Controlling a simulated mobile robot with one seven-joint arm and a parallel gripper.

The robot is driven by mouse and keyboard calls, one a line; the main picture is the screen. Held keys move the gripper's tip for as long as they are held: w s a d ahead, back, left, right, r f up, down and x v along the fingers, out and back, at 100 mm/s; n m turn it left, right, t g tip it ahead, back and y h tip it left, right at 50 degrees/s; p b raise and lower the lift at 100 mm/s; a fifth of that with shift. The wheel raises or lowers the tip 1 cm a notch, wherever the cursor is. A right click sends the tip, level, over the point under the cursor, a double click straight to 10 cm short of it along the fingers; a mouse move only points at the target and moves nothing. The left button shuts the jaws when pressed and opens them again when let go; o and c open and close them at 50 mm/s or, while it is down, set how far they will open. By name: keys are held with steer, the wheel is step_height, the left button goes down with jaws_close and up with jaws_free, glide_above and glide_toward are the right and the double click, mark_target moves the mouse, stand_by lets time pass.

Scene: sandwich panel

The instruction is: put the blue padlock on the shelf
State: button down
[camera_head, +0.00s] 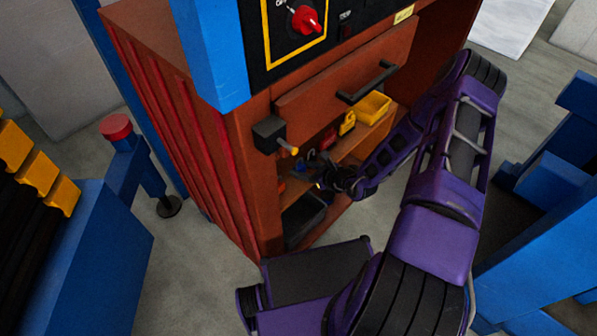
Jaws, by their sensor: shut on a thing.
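The blue padlock (311,155) is a small blue shape inside the brown cabinet, at the shelf (354,146) and just left of a red padlock (327,138). My gripper (322,179) reaches into the cabinet from the right, with its dark fingers at the left part of the shelf, close to the blue padlock. It is shut on the blue padlock, though the fingers and the contact are small and dark. I cannot tell whether the padlock touches the shelf board.
A yellow padlock (347,123) and a yellow bin (373,108) stand farther right on the shelf. A black bin (303,218) is below. A black box with a yellow-tipped peg (270,134) juts from the cabinet front. A drawer handle (367,82) is above the opening.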

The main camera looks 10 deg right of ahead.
steer(key=shift+w+a, duration=0.35)
steer(key=shift+w, duration=0.15)
steer(key=shift+w+a+f+b, duration=0.1)
steer(key=shift+w+f+b, duration=0.05)
steer(key=shift+f, duration=0.75)
steer(key=shift+w+a+f+b, duration=0.1)
steer(key=shift+f+b, duration=0.05)
steer(key=shift+f, duration=0.7)
steer(key=shift+f, duration=0.1)
steer(key=shift+c, duration=1.4)
jaws_free()
steer(key=shift+r, duration=0.2)
steer(key=p+v, duration=0.1)
steer(key=v, duration=1.1)
